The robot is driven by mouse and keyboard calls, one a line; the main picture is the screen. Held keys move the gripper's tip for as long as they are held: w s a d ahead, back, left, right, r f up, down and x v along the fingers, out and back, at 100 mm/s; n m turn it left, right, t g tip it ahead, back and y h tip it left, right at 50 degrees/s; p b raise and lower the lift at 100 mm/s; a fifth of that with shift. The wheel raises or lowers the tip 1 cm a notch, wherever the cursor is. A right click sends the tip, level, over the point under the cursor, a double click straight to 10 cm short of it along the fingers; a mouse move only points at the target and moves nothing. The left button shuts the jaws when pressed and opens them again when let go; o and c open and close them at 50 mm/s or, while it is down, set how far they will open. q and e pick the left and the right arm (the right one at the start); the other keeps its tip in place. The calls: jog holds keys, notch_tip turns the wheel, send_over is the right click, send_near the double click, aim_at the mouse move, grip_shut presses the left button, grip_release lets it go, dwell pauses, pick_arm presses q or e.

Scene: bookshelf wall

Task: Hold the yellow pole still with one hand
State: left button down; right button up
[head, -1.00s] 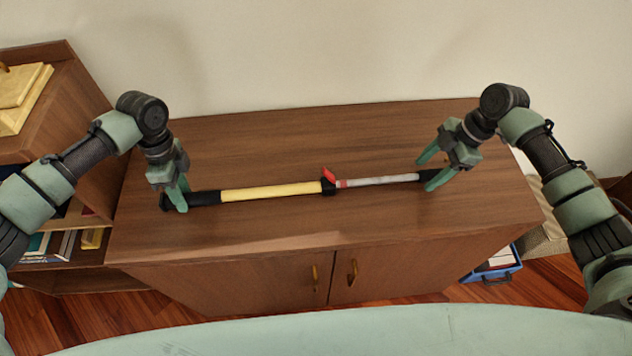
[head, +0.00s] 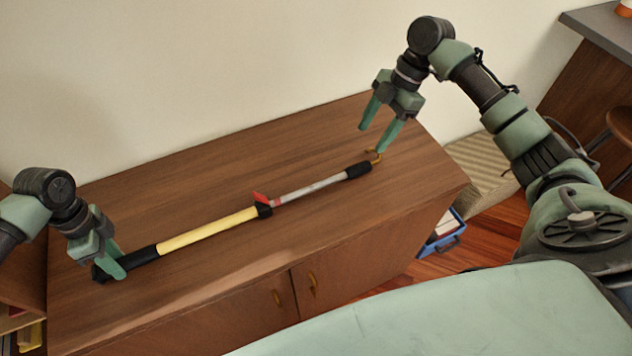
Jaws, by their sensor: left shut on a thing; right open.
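The yellow pole (head: 208,230) lies across the top of the wooden cabinet. It has a black grip at its left end, a red lever (head: 261,198) at the middle collar, a thin grey section (head: 312,188), and a black right end with a small brass-coloured hook (head: 374,157). My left gripper (head: 112,268) is shut on the black grip at the left end. My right gripper (head: 374,138) is open and empty, raised above and just behind the hooked end, apart from it.
The brown cabinet top (head: 200,180) is otherwise clear, with a pale wall behind. A blue box (head: 443,236) stands on the floor right of the cabinet, near a striped beige seat (head: 482,170). A stool (head: 620,125) and a dark counter (head: 600,22) are at far right.

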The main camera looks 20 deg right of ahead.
pick_arm(q)
jog(key=c, duration=0.9)
grip_release()
jog(key=shift+c, duration=0.2)
jog(key=shift+r, duration=0.1)
